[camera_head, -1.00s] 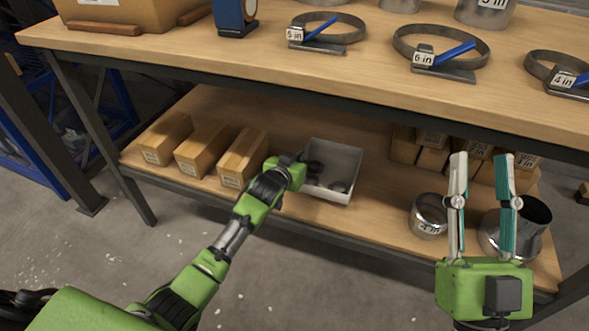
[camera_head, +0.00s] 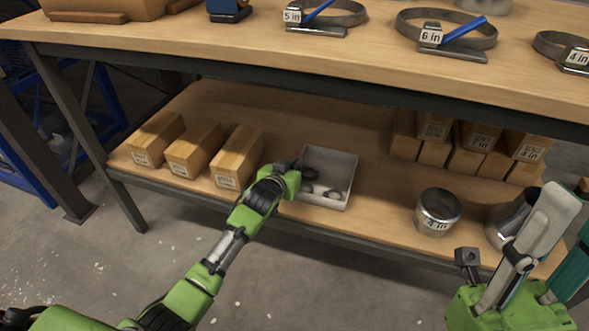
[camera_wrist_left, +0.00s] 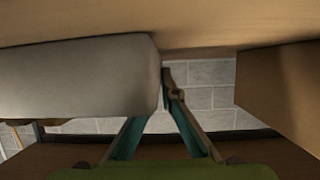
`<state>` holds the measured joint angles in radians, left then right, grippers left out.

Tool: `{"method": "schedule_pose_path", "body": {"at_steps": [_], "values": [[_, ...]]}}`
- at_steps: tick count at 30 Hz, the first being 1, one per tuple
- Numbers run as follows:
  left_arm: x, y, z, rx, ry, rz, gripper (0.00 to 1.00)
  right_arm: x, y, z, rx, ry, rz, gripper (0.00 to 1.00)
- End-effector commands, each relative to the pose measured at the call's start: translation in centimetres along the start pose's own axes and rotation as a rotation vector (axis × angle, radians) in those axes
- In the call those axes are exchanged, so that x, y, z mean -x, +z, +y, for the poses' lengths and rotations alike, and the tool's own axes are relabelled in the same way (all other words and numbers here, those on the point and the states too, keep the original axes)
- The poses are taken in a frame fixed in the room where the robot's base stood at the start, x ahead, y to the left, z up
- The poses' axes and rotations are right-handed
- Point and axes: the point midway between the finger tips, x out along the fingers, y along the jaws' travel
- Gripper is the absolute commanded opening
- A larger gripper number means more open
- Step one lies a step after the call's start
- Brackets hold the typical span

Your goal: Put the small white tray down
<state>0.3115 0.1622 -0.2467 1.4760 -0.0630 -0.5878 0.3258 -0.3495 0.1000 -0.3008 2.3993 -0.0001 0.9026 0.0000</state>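The small white tray (camera_head: 350,171) is over the lower shelf near its front edge, roughly level, with several dark rings inside. It is at or just above the wood; I cannot tell if it touches. My left gripper (camera_head: 294,168) is at the tray's left side, its fingers mostly hidden in the head view. In the left wrist view the tray (camera_wrist_left: 75,80) fills the left, and the fingers (camera_wrist_left: 162,95) close together at its wall, one partly hidden behind it. My right gripper (camera_head: 570,215) is open and empty at the lower right, partly out of frame.
Several cardboard boxes (camera_head: 237,156) stand on the lower shelf (camera_head: 385,195) left of the tray; more boxes (camera_head: 465,150) are stacked at right. The upper tabletop (camera_head: 200,37) overhangs the shelf. Bare wood lies right of the tray.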

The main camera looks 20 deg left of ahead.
Motion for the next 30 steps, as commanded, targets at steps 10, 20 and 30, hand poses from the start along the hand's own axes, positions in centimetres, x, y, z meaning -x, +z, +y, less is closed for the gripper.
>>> {"method": "schedule_pose_path", "body": {"at_steps": [10,20,30], "values": [[0.0,0.1,0.1,0.000,0.000,-0.002,0.21,0.1,0.0,0.0,0.000,0.000,-0.002,0.34],[0.1,0.1,0.1,0.000,0.000,-0.002,0.21,0.0,0.1,0.0,0.000,0.000,-0.002,0.34],[5.0,-0.3,0.1,0.001,0.001,-0.002,0.21,-2.5,1.1,0.1,0.006,0.001,-0.074,0.34]]}}
